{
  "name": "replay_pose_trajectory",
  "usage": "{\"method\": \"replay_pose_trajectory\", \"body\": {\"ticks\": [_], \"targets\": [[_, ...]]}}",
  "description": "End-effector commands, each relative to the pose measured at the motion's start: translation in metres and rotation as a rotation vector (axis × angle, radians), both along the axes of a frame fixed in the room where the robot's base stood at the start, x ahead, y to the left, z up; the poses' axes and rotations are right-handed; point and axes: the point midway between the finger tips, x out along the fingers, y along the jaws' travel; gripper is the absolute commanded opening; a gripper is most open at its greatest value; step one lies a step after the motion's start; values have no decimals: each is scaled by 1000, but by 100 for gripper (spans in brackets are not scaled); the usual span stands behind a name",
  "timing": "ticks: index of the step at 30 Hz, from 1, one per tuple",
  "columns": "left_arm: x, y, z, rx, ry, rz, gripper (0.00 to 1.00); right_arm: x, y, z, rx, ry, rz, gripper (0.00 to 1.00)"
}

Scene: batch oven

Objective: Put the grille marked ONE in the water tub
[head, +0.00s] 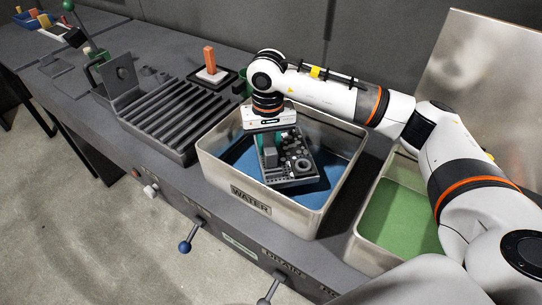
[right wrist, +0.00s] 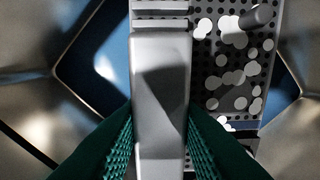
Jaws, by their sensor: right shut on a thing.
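The grille (head: 290,181) is a dark tray carrying small parts, with an upright grey handle. No ONE mark is readable on it. My right gripper (head: 271,153) is shut on the handle from above. In the right wrist view, the green fingers clasp the grey handle (right wrist: 160,95), and the perforated grille plate (right wrist: 212,95) carries several pale discs. The grille is within the walls of the steel water tub (head: 251,200), labelled WATER, over its blue inside. I cannot tell whether it touches the bottom. My left gripper is out of view.
A second steel tub with a green inside (head: 398,218) stands to the right. A dark ribbed rack (head: 168,115) is left of the water tub. An orange block (head: 209,58) on a small tray stands behind. Levers with blue (head: 185,247) and grey knobs project from the front.

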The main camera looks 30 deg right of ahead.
Motion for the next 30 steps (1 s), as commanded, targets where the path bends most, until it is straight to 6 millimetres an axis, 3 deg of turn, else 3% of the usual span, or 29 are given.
{"method": "replay_pose_trajectory", "body": {"ticks": [12,24,25,28,30], "targets": [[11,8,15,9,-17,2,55,0,1,-42,1,0,0,0],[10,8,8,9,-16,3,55,1,1,-49,1,-4,1,0],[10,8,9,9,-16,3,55,0,0,-50,0,-2,1,29],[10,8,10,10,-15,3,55,0,0,-49,0,-2,1,45],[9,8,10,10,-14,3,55,0,0,-49,1,-1,1,49]]}}
